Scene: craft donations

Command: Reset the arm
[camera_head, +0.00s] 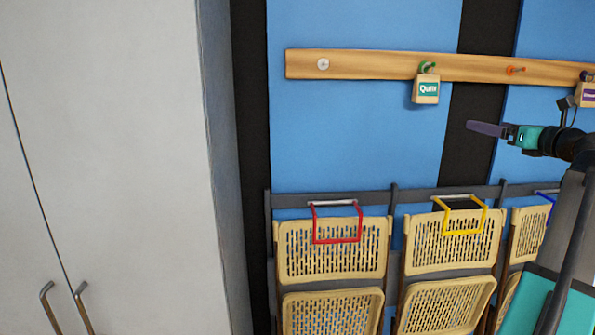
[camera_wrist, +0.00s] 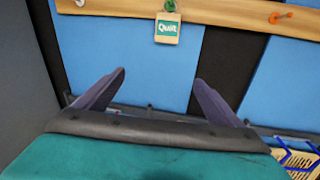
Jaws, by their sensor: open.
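My gripper (camera_head: 488,129) is at the right in the head view, in front of the blue and black wall panels. In the wrist view my gripper (camera_wrist: 160,78) shows two dark purple fingers spread wide apart with nothing between them. The rest of my arm reaches in from the right edge of the head view.
A wooden rail (camera_head: 380,66) with a "Quilt" tag (camera_head: 427,92) on a green peg runs along the wall. A grey cabinet (camera_head: 110,150) fills the left.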

